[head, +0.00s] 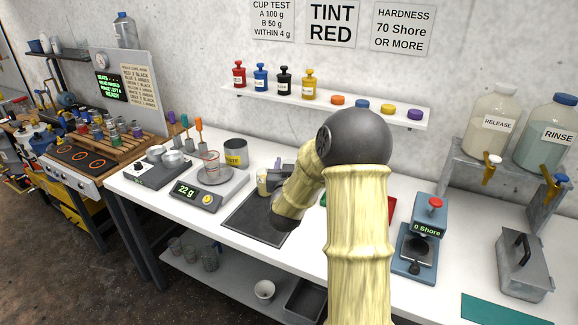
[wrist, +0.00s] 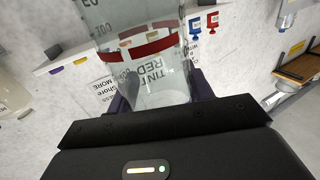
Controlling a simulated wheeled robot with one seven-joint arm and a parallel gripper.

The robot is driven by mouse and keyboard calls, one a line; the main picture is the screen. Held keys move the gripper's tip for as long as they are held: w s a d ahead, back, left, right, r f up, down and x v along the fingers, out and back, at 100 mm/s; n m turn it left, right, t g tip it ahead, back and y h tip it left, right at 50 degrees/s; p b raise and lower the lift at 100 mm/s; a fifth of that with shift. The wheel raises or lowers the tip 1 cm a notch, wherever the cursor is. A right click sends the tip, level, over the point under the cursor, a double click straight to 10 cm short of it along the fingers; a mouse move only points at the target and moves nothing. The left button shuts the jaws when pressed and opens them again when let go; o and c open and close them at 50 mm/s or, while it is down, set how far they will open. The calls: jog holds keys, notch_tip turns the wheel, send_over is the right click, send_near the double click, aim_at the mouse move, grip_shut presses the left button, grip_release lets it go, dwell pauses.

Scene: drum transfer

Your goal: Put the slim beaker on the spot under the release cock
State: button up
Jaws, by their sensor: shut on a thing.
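My gripper (wrist: 160,92) is shut on a clear glass beaker (wrist: 143,68) with dark graduation marks and a red band, seen in the wrist view; its top runs out of the frame. In the head view my gripper (head: 276,181) is over the bench near the black mat, partly behind my arm, and the held beaker is not clear there. The release cock (head: 488,177) is a yellow tap with a white handle under the jug labelled RELEASE (head: 494,105), at the right. I cannot make out a marked spot below it.
A black mat (head: 248,222), a hardness tester (head: 416,245) and a grey lidded box (head: 525,265) stand on the white bench. The RINSE jug (head: 548,130) stands beside the release jug.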

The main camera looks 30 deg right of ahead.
jog(key=s+a+f+n+t+y, duration=0.1)
jog(key=s+a+f+n+y, duration=0.15)
jog(key=a+f, duration=0.55)
jog(key=s+a+f+n+y, duration=0.1)
jog(key=s+a+f+y, duration=0.25)
jog(key=f, duration=0.85)
jog(key=s+a+f+n+t+y, duration=0.1)
jog(key=s+a+f+n+y, duration=0.2)
jog(key=a+f, duration=0.5)
notch_tip(320, 180, down, 12)
jog(key=d+b, duration=0.1)
jog(key=b, duration=0.9)
jog(key=shift+s+d+m, duration=0.3)
jog(key=shift+d+m, duration=0.05)
jog(key=shift+d, duration=0.05)
jog(key=shift+r, duration=0.1)
